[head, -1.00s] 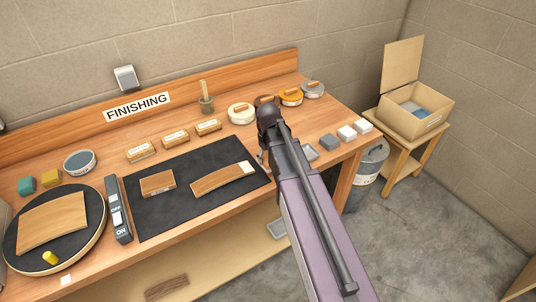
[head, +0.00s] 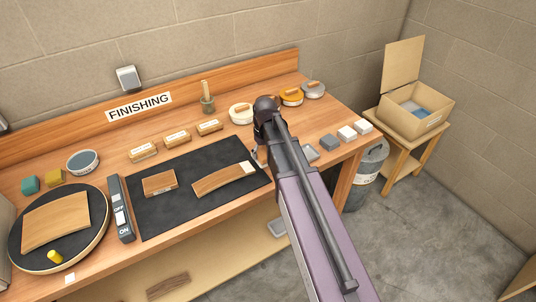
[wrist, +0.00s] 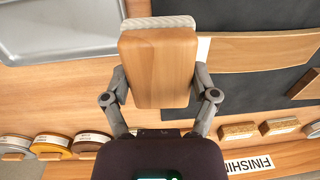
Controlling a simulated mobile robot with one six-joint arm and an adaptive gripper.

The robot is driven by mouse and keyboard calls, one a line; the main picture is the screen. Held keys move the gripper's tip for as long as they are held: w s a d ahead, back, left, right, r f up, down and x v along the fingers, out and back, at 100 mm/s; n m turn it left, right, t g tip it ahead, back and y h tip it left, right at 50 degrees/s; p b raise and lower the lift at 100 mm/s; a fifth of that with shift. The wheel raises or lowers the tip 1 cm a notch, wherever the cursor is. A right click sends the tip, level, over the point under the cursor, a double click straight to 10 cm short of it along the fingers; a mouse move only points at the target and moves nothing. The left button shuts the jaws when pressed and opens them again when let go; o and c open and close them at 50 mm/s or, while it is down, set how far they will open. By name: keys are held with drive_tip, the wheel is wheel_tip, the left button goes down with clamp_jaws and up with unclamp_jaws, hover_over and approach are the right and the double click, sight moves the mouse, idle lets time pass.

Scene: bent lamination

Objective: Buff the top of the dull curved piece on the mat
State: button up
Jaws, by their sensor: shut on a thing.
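The curved wooden piece (head: 218,181) lies on the dark mat (head: 200,208), with a pale patch at its right end. It also shows in the wrist view (wrist: 258,52), right of my gripper. My gripper (wrist: 158,78) is shut on a wooden block (wrist: 158,60) with a white ribbed pad (wrist: 158,22) on its far side. The held block is apart from the curved piece, beside its pale end in the wrist view. In the head view my arm mostly hides the gripper and block. A smaller brown wooden block (head: 159,184) lies left of the curved piece on the mat.
A round turntable (head: 98,243) carrying a curved panel (head: 56,222) stands left, beside a switch strip (head: 120,209). Several labelled blocks (head: 177,138) and round tins (head: 240,114) line the back. A metal tray (wrist: 60,30) lies near my gripper. Small grey and white blocks (head: 347,133) sit right.

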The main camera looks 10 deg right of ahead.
drive_tip(key=shift+y, duration=0.7)
drive_tip(key=a+r, duration=0.1)
drive_tip(key=w+a+r+p, duration=0.2)
drive_tip(key=shift+w+a+r, duration=0.2)
drive_tip(key=shift+w+a, duration=0.05)
drive_tip(key=shift+a, duration=0.1)
drive_tip(key=shift+s+a+r+p, duration=0.1)
drive_tip(key=shift+a+p, duration=0.15)
drive_tip(key=shift+p, duration=0.1)
drive_tip(key=shift+s+a+r, duration=0.15)
drive_tip(key=shift+a, duration=0.25)
